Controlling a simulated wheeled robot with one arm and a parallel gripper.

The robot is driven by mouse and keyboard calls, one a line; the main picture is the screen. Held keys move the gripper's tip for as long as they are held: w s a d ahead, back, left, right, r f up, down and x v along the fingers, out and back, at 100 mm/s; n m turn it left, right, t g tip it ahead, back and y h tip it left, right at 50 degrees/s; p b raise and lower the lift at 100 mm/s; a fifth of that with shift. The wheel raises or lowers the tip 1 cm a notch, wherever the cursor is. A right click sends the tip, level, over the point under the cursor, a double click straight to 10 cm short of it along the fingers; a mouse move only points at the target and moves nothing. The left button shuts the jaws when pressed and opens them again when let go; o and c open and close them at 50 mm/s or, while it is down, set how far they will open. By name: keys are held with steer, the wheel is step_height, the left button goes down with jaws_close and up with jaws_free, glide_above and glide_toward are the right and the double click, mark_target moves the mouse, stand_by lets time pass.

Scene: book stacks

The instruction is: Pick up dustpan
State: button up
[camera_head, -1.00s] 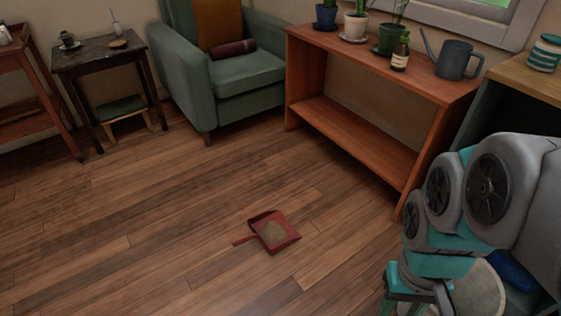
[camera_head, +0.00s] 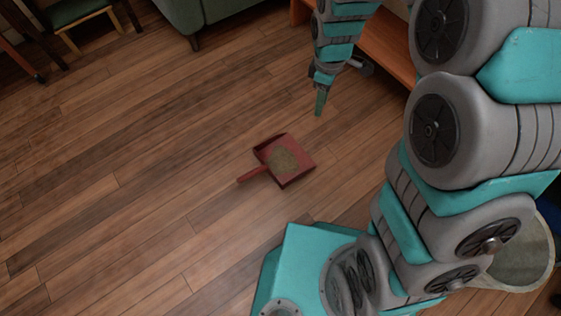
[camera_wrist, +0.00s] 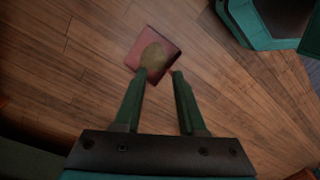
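The red dustpan (camera_head: 292,173) lies flat on the wooden floor in the head view. Its handle (camera_head: 253,173) points left, and a patch of brownish dirt (camera_head: 283,160) sits in its pan. My gripper (camera_head: 320,105) is above the floor, beyond the dustpan and up to its right, apart from it. In the wrist view the dustpan (camera_wrist: 165,62) shows past the fingertips, with its handle hidden or too blurred to tell. The two green fingers of my gripper (camera_wrist: 160,73) are spread with a gap between them and hold nothing.
An orange wooden shelf (camera_head: 385,52) stands at the upper right, close behind my arm. A green armchair (camera_head: 182,14) is at the top, and a dark small table with a stool (camera_head: 78,18) is at the upper left. A pale bin (camera_head: 524,262) is at the lower right. The floor around the dustpan is clear.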

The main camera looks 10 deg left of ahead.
steer(key=w+a+f+n+b, duration=0.25)
steer(key=a+f, duration=0.25)
steer(key=f, duration=0.3)
steer(key=w+a+f+n+b, duration=0.1)
steer(key=w+a+f+n, duration=0.1)
steer(key=a+f+n, duration=0.4)
steer(key=n+b, duration=0.2)
steer(key=n, duration=0.1)
glide_above(266, 141)
step_height(266, 141, down, 15)
steer(key=shift+n+t, duration=0.25)
steer(key=shift+t, duration=0.15)
step_height(266, 141, down, 8)
steer(key=shift+w+f+b, duration=0.1)
steer(key=shift+f+b, duration=0.15)
steer(key=shift+b, duration=0.25)
jaws_close()
steer(key=shift+r, duration=0.1)
